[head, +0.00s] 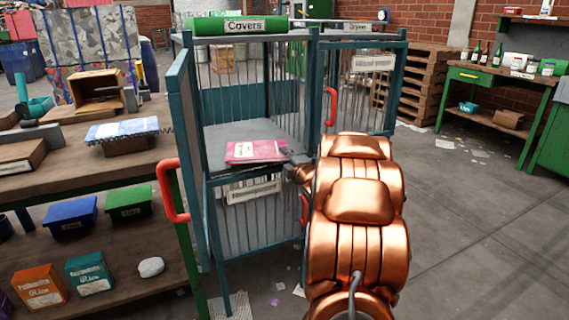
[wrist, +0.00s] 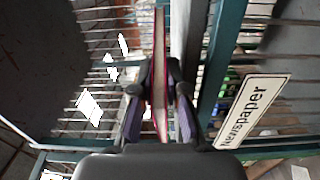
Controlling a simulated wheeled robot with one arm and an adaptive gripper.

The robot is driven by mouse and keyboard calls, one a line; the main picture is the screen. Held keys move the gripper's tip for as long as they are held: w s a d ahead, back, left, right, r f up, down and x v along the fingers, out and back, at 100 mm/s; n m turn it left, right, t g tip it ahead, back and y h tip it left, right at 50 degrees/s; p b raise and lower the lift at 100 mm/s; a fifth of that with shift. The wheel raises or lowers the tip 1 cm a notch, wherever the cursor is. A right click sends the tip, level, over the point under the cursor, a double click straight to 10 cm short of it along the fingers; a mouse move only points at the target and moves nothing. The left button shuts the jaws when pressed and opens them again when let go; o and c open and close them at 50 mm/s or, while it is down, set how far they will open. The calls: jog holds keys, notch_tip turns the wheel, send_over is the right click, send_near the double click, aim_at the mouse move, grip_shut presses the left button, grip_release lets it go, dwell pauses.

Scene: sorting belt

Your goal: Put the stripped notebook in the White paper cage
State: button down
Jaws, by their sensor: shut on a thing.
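My gripper (head: 297,163) reaches into the open upper cage marked Covers (head: 255,27). It is shut on a pink booklet (head: 255,151) with a white label, held flat at the cage's floor level. In the wrist view the gripper (wrist: 160,108) has a finger on each side of the booklet (wrist: 160,50), whose edge shows red faces with pale layers between. A spiral-bound notebook (head: 122,130), blue and white on top, lies on the left workbench. I cannot make out a White paper label on any cage.
The cage door (head: 188,150) with a red handle stands open at the left. A lower cage label (head: 253,190) is unclear; a Newspaper sign (wrist: 252,111) shows in the wrist view. Another cage (head: 360,90) stands to the right.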

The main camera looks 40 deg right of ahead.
jog(key=shift+f, duration=0.9)
jog(key=shift+f+b, duration=0.2)
jog(key=shift+b, duration=0.1)
jog(key=c, duration=1.5)
grip_release()
jog(key=shift+o, duration=0.2)
jog(key=shift+r, duration=0.1)
jog(key=shift+s+r, duration=0.1)
jog(key=p+v, duration=0.1)
jog(key=v, duration=1)
jog(key=shift+s+a+p, duration=0.25)
jog(key=shift+s+p, duration=0.05)
jog(key=shift+s, duration=0.05)
